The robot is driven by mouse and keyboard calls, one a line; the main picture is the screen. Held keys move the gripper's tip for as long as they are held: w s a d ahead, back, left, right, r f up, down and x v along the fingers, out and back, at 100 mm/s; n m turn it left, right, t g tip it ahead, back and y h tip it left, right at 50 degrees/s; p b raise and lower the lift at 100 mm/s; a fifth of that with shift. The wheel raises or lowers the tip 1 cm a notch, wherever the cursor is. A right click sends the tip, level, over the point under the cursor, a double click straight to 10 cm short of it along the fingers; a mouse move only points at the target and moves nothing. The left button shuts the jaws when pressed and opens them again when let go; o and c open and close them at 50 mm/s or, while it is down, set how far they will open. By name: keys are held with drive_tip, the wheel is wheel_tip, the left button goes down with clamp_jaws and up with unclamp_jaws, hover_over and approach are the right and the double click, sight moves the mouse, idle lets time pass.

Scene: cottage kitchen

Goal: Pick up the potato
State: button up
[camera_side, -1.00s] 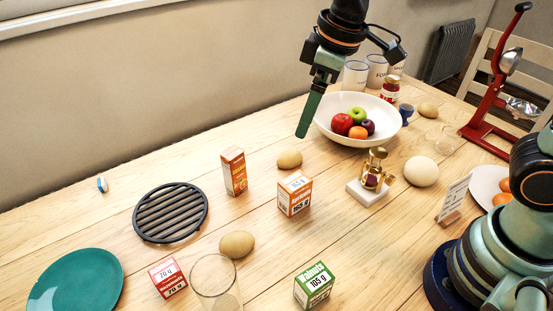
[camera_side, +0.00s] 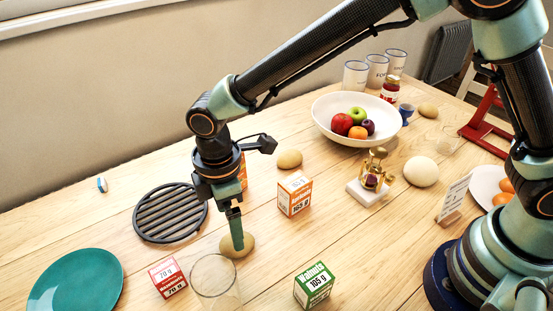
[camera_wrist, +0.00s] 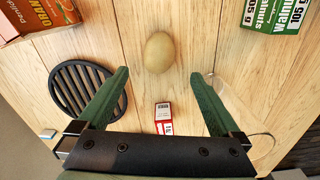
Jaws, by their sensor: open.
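A brown oval potato (camera_side: 246,248) lies on the table between the black grill and the green walnuts box. In the side view, my gripper (camera_side: 237,243) points down at it, and a finger covers part of it. In the wrist view, the potato (camera_wrist: 159,50) is whole, centred between the lines of the two green fingers and just beyond their tips. My gripper (camera_wrist: 159,74) is open with nothing between its fingers. Two similar brown oval things lie farther off, one by the orange box (camera_side: 289,159) and one behind the fruit bowl (camera_side: 428,110).
A clear glass (camera_side: 214,282) and a small red box (camera_side: 168,278) stand close to the potato. The black grill (camera_side: 150,215), green walnuts box (camera_side: 314,286) and orange-white box (camera_side: 294,194) are around it. A teal plate (camera_side: 75,285) lies at the left.

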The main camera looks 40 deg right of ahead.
drive_tip(key=f, duration=0.7)
drive_tip(key=shift+d+f, duration=0.2)
drive_tip(key=shift+d, duration=0.1)
drive_tip(key=c, duration=1.5)
drive_tip(key=shift+r, duration=0.1)
